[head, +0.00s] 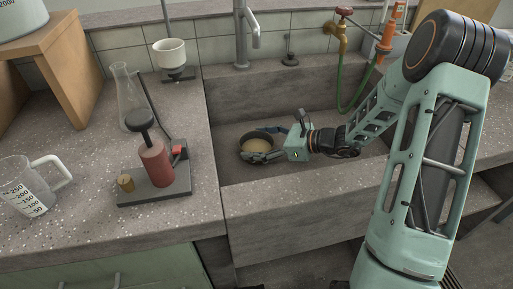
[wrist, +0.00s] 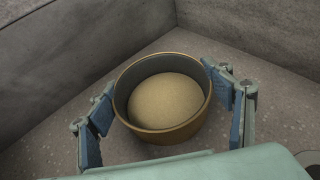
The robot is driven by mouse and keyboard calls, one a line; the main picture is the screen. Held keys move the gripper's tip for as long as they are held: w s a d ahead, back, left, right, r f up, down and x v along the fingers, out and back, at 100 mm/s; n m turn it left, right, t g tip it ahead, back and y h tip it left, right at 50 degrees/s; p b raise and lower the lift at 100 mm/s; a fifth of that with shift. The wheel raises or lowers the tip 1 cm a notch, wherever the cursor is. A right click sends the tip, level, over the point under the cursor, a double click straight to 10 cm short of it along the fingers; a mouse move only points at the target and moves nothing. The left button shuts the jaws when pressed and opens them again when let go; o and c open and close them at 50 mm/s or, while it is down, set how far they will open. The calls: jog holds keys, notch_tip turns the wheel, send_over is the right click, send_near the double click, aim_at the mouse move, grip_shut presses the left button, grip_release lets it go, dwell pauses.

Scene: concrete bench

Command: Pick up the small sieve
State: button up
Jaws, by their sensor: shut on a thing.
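The small sieve is a round, shallow pan with a brass-coloured rim and a beige, rounded inside. It sits low in the sink basin in the head view (head: 256,145) and fills the middle of the wrist view (wrist: 165,103). My gripper (head: 268,143) reaches into the sink from the right. In the wrist view its blue-padded fingers (wrist: 158,82) lie on the left and right sides of the sieve, shut on it. The sieve looks nearly level; whether its underside touches the sink floor I cannot tell.
The concrete sink (head: 290,225) has walls close around my gripper. A tap (head: 243,38) stands behind it, and a green hose (head: 358,92) hangs at the back right. On the left counter are a measuring jug (head: 30,188), a glass flask (head: 128,90) and a red cylinder (head: 156,163) on a stand.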

aim_at(257, 150)
notch_tip(257, 150, up, 10)
jog(key=p, duration=0.4)
